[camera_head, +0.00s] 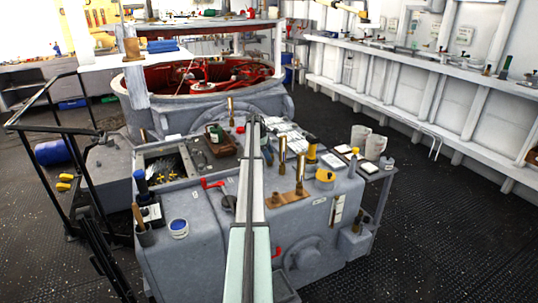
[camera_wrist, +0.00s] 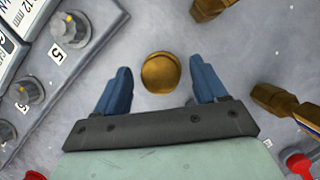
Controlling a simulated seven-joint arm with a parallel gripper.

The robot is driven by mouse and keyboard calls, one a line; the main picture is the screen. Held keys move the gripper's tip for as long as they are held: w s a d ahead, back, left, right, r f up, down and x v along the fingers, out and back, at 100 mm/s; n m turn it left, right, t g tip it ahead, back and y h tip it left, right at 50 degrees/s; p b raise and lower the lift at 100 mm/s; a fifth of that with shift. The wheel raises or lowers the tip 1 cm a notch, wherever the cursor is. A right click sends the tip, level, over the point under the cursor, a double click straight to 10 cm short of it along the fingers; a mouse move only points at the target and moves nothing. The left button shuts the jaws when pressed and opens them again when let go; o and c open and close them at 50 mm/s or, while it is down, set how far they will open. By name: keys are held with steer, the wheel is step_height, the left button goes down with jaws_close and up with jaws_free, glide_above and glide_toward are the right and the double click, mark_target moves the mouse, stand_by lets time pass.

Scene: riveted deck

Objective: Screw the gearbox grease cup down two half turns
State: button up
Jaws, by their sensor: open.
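The grease cup (camera_wrist: 161,73), seen as a round brass cap from above, stands on the grey deck surface in the wrist view. My gripper (camera_wrist: 161,80) is open, with one blue finger on each side of the cap. Gaps show between the cap and both fingers, so nothing is held. How far the fingertips reach down beside the cap I cannot tell. In the head view my arm runs up the middle over the grey gearbox housing (camera_head: 190,255), and I cannot make out the fingers or this cap there.
In the wrist view, brass fittings (camera_wrist: 285,105) stand at right and another (camera_wrist: 210,8) at top. A numbered board with knobs (camera_wrist: 72,29) lies at left, and a red part (camera_wrist: 300,165) at lower right. In the head view, tall brass posts (camera_head: 300,172) stand right of my arm.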

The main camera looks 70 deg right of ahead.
steer(key=c, duration=1.1)
steer(key=shift+o, duration=0.2)
steer(key=shift+d, duration=0.1)
steer(key=m+y, duration=0.2)
steer(key=m, duration=0.3)
steer(key=shift+d+m, duration=0.15)
steer(key=shift+m, duration=0.15)
steer(key=shift+r+m+t+y, duration=0.15)
steer(key=shift+m+y, duration=0.35)
steer(key=shift+m, duration=0.8)
steer(key=shift+f+m+t+y, duration=0.1)
steer(key=shift+m+t+y, duration=0.3)
steer(key=shift+m, duration=0.9)
